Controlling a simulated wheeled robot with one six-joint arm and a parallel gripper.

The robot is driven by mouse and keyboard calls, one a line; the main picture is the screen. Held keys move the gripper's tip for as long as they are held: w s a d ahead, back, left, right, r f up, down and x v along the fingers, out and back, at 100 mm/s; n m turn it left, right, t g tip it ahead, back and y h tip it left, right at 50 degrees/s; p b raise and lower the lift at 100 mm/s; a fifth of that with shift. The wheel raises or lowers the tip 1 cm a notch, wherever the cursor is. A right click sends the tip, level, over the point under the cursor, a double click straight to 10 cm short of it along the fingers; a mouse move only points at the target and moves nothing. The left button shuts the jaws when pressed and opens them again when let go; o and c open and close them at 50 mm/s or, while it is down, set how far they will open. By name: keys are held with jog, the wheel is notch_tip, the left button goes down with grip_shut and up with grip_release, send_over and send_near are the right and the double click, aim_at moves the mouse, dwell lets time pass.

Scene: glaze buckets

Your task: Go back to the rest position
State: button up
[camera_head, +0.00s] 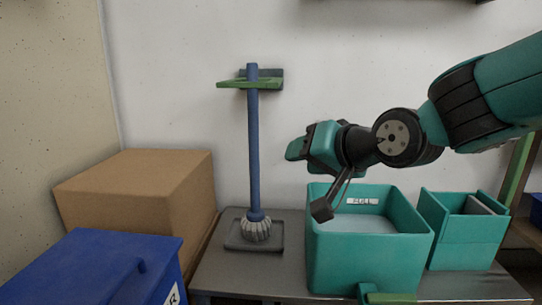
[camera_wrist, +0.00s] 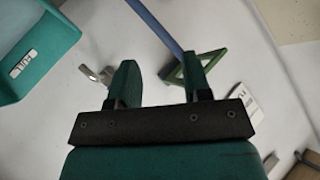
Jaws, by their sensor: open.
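My gripper (camera_head: 297,148) is open and empty above the left side of the teal bucket marked FULL (camera_head: 365,262), pointing left. The blue handle (camera_wrist: 152,22) and green bracket (camera_wrist: 213,58) also show past the right finger in the wrist view.
A second teal bin (camera_head: 465,245) stands right of the bucket on the grey bench (camera_head: 225,272). A cardboard box (camera_head: 135,185) and a blue lidded bin (camera_head: 85,270) stand at the left. The wall space between the brush and my gripper is clear.

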jog(key=s+d+r+n+g+h+p, duration=0.2)
jog(key=s+d+n+g+p, duration=0.25)
jog(key=s, duration=0.75)
jog(key=s+d+r+n+g+h+p, duration=0.2)
jog(key=s+d+n+g+p, duration=0.3)
jog(key=s, duration=0.7)
notch_tip(320, 180, up, 37)
jog(key=m+p, duration=0.2)
jog(key=p, duration=3.6)
jog(key=shift+s+a+g, duration=0.3)
jog(key=shift+a+g, duration=0.05)
jog(key=shift+g, duration=0.1)
jog(key=shift+r, duration=0.1)
